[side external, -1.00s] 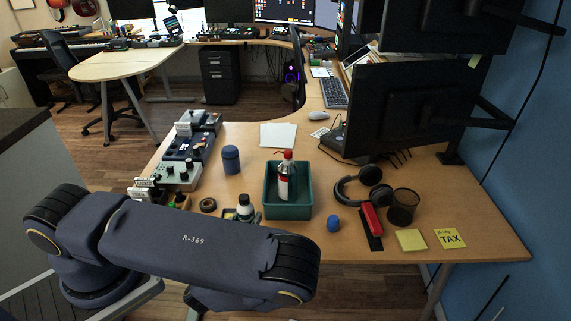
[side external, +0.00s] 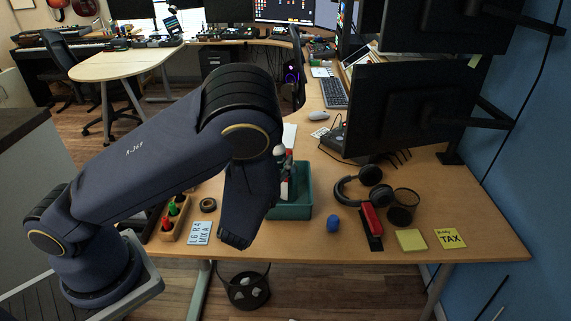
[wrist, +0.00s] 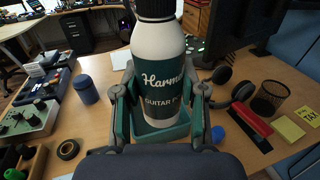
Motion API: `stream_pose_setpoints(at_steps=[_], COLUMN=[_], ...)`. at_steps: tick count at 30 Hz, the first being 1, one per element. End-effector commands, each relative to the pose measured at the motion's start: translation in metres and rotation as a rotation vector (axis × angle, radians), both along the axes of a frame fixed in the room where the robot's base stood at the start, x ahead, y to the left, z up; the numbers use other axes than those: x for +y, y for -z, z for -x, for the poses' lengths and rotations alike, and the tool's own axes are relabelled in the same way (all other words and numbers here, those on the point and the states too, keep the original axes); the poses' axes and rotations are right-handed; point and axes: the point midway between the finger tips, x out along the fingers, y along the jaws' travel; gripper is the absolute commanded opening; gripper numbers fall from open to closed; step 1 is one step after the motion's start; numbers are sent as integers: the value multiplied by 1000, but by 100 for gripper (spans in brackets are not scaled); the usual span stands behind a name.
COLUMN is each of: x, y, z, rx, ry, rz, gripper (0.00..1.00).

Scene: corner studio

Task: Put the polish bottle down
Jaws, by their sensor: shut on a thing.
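The polish bottle (wrist: 158,60) is white with a black cap and a teal label. In the wrist view it stands roughly upright between the two fingers of my gripper (wrist: 159,95), which is shut on it. A teal bin (wrist: 180,137) shows behind and below the bottle; I cannot tell how high the bottle's base is. In the side view my arm covers most of the gripper and part of the bin (side external: 290,212). The polish bottle's dark cap and white shoulder (side external: 279,151) show just past my arm, above the bin's area.
Right of the bin are a blue ball-like item (side external: 333,224), headphones (side external: 362,184), a red tool (side external: 371,220), a mesh cup (side external: 403,206) and sticky notes (side external: 411,240). Left are a tape roll (wrist: 68,149), a blue canister (wrist: 87,90) and control boxes (wrist: 36,112).

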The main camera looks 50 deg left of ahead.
Motion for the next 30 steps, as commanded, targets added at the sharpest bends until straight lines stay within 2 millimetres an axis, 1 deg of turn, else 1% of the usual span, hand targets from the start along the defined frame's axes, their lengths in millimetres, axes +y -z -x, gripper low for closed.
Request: stream_pose_setpoints(at_steps=[1, 2, 7, 10, 11, 14, 16, 19, 21, 24, 27, 30], x=[-2, -3, -5, -6, -8, -10, -10, -5, 0, 5, 8, 9], y=[5, 7, 8, 20, 27, 53, 72, 91, 100, 105, 107, 107], z=[-1, -1, 0, 9, 14, 41, 65, 98, 118, 139, 149, 153], rx=[5, 5, 3, 10, 14, 21, 24, 22, 18, 11, 5, 2], ry=[11, 15, 19, 17, 18, 18, 18, 20, 21, 26, 30, 30], rz=[-3, -3, -4, 3, 4, 13, 17, 14, 9, 2, -2, -2], gripper=[2, 2, 2, 2, 2, 2, 2, 2, 2, 2, 2, 2])
